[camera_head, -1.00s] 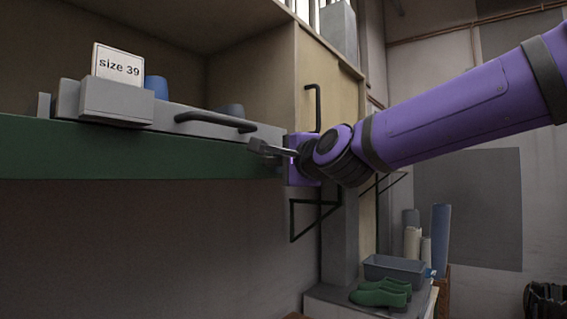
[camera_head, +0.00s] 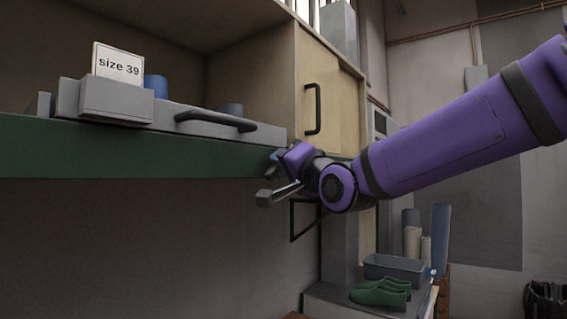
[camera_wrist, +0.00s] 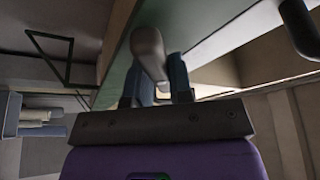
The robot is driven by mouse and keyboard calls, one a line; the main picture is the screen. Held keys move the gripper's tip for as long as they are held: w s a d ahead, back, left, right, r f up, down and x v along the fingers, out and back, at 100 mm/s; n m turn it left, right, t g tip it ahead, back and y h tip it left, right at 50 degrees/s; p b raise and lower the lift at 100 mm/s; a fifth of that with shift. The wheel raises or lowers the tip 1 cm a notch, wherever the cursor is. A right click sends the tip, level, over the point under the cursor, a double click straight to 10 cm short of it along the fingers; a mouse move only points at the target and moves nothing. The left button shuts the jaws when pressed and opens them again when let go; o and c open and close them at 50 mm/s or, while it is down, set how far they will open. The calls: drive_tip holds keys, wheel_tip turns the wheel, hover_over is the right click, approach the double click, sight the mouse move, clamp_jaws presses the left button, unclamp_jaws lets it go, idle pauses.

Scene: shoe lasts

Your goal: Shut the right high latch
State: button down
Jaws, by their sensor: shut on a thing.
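The latch shows as a grey lever (camera_head: 280,193) with a blocky end, near the right end of the green shelf edge, slanting down to the left. In the wrist view the grey lever (camera_wrist: 148,45) runs up and away from between my blue-grey fingertips. My gripper (camera_head: 277,170) is at the shelf's right end, just below its front edge, and is shut on the lever. It also shows in the wrist view (camera_wrist: 156,80). The latch's mounting and the part of the lever between the fingers are hidden.
A grey drawer front with a black handle (camera_head: 215,121) and a "size 39" card (camera_head: 118,63) sits on the green shelf (camera_head: 120,150). A cabinet door with a black handle (camera_head: 313,110) is behind my gripper. A black bracket (camera_head: 303,222) is below. Green clogs (camera_head: 380,294) stand low right.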

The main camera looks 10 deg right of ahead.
drive_tip(key=n+y, duration=0.1)
drive_tip(key=n, duration=0.2)
drive_tip(key=n+y, duration=0.1)
drive_tip(key=n, duration=0.2)
drive_tip(key=shift+w+d+f+y, duration=0.1)
drive_tip(key=shift+f+y, duration=0.1)
drive_tip(key=shift+y, duration=0.2)
drive_tip(key=n+g+y, duration=0.1)
drive_tip(key=n, duration=0.2)
drive_tip(key=n+g+y, duration=0.1)
drive_tip(key=n+y, duration=0.1)
drive_tip(key=n, duration=0.2)
drive_tip(key=shift+n+g, duration=0.3)
drive_tip(key=shift+n+y, duration=0.3)
drive_tip(key=c, duration=1)
unclamp_jaws()
drive_tip(key=shift+r, duration=0.1)
drive_tip(key=v, duration=1.1)
